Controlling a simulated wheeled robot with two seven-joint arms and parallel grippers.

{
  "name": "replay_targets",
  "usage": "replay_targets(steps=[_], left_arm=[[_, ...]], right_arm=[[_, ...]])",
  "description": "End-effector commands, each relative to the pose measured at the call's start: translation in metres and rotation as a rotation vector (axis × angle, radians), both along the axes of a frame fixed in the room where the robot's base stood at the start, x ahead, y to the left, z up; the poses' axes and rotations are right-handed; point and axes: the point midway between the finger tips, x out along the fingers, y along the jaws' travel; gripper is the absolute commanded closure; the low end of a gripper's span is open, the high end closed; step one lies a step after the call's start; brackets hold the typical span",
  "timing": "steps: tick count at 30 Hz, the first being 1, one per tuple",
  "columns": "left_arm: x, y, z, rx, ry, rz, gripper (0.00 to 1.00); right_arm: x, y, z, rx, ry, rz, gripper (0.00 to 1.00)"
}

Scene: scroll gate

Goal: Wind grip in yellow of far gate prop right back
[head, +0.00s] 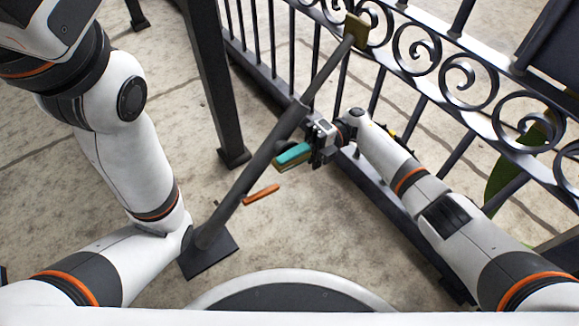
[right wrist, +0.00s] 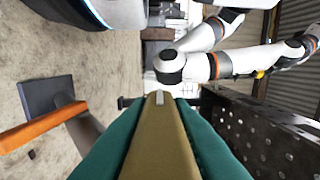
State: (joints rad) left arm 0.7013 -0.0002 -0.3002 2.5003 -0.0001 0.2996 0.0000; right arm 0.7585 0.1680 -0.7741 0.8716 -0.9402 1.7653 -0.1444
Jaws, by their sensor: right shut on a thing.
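A dark diagonal prop (head: 252,172) runs from a flat base plate (head: 207,256) on the ground up to an olive-yellow pad (head: 356,31) at the gate (head: 425,60). My right gripper (head: 296,157) is beside the middle of the prop, its teal fingers shut on an olive-yellow grip (head: 288,164). In the right wrist view the yellow grip (right wrist: 160,145) lies lengthwise between both teal fingers. Its join to the prop is hidden. An orange bar (head: 261,195) sticks out lower on the prop. My left gripper is out of view; only its arm shows.
A dark post (head: 212,80) stands left of the prop. The gate's bars and scrolls lie behind and right of my right arm. A green leaf (head: 505,175) shows beyond the gate. The concrete around the base plate is clear.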

Motion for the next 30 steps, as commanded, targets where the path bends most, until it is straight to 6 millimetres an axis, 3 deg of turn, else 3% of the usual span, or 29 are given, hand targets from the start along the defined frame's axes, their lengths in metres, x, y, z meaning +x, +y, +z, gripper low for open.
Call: replay_targets(steps=[7, 24, 25, 28, 30], left_arm=[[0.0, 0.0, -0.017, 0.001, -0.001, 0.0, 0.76], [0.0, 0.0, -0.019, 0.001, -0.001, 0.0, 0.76], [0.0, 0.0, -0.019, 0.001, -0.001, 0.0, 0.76], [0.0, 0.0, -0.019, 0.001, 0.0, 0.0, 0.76], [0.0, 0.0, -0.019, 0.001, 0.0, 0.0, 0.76]], right_arm=[[0.0, -0.001, -0.002, 0.078, 0.058, -0.002, 1.0], [0.0, -0.001, 0.0, 0.102, 0.078, -0.001, 1.0], [0.0, -0.001, 0.0, 0.102, 0.078, -0.001, 0.8], [0.0, 0.0, 0.0, 0.102, 0.078, -0.001, 0.64], [0.0, 0.0, 0.0, 0.102, 0.078, -0.001, 0.6]])
